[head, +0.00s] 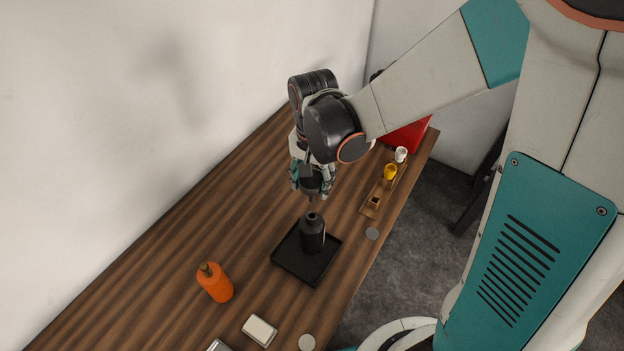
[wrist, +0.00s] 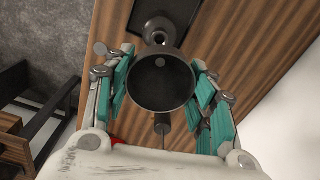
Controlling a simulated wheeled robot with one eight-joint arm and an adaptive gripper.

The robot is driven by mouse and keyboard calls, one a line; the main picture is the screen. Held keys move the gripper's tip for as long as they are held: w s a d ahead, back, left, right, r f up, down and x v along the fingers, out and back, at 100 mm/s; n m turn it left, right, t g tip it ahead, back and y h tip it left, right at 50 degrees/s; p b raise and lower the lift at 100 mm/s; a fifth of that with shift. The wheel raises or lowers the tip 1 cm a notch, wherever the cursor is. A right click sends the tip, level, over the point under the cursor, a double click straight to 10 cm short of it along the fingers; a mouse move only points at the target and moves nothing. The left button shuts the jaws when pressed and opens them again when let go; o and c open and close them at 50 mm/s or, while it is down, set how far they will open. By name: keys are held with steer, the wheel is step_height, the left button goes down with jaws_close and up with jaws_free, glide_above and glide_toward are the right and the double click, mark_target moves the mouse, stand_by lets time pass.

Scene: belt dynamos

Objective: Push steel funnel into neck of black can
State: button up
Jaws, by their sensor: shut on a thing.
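The dark grey steel funnel (head: 316,184) is held in my gripper (head: 312,180), with its spout pointing down. In the wrist view I look into the funnel's round bowl (wrist: 160,88), with teal fingers closed on either side and a tab toward the camera. The black can (head: 312,236) stands upright with its neck up. In the head view the spout tip is just above the can's neck, with a small gap.
The can stands on a black tray (head: 288,262) on a striped wooden table (head: 170,260). An orange bottle (head: 217,285) and a pale block (head: 259,330) lie nearer the front. A wooden holder (head: 371,207), a yellow piece (head: 390,171), a white piece (head: 401,154) and a red box (head: 408,136) are right.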

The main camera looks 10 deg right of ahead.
steer(key=shift+f, duration=0.1)
steer(key=shift+f+b, duration=2.65)
steer(key=shift+f, duration=0.2)
steer(key=shift+f+b, duration=2.05)
steer(key=shift+b, duration=0.3)
steer(key=o, duration=1.2)
steer(key=shift+c, duration=0.2)
steer(key=shift+r, duration=0.15)
step_height(320, 180, up, 12)
steer(key=shift+s+f, duration=0.1)
steer(key=shift+s, duration=0.05)
steer(key=shift+d, duration=0.1)
